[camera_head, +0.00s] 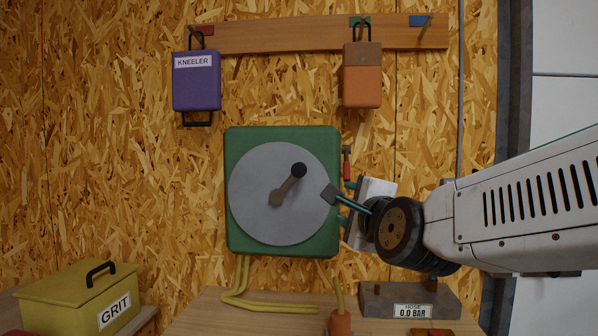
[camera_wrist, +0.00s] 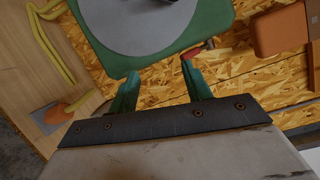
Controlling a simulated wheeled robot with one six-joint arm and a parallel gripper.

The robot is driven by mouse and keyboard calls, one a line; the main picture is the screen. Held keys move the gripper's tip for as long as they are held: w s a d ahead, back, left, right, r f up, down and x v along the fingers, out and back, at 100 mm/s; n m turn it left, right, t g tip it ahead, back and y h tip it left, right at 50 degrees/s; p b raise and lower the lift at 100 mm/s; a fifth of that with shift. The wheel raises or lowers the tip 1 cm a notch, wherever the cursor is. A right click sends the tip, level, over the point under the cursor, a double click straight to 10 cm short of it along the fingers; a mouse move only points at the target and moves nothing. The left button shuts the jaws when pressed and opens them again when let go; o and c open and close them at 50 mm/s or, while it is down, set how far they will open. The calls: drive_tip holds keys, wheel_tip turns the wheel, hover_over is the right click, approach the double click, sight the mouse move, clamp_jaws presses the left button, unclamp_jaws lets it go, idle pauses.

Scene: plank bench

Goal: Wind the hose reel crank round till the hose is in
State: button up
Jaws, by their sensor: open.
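The hose reel is a green square housing (camera_head: 238,150) on the wall with a grey disc (camera_head: 255,220). Its crank (camera_head: 287,186) runs from the disc's middle up and right to a black knob (camera_head: 299,170). Yellow hose (camera_head: 242,275) hangs from the reel's underside and lies on the bench. My gripper (camera_head: 338,204) is open beside the reel's right edge, apart from the knob. Its teal fingers (camera_wrist: 159,87) hold nothing.
A red-handled part (camera_head: 347,168) sticks out right of the reel, near my fingers. A purple kneeler (camera_head: 197,85) and an orange bag (camera_head: 362,80) hang above. A yellow grit box (camera_head: 65,292) stands lower left. A hose gauge block (camera_head: 380,300) sits on the bench.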

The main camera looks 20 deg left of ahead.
sight(298, 171)
drive_tip(key=s+a+r+m+t+y, duration=0.1)
drive_tip(key=a+r+m+t, duration=0.3)
drive_tip(key=a, duration=0.4)
drive_tip(key=shift+m+g, duration=0.5)
drive_tip(key=x, duration=0.7)
drive_tip(key=shift+w+a, duration=0.1)
drive_tip(key=shift+a, duration=0.15)
clamp_jaws()
drive_tip(key=shift+f, duration=0.1)
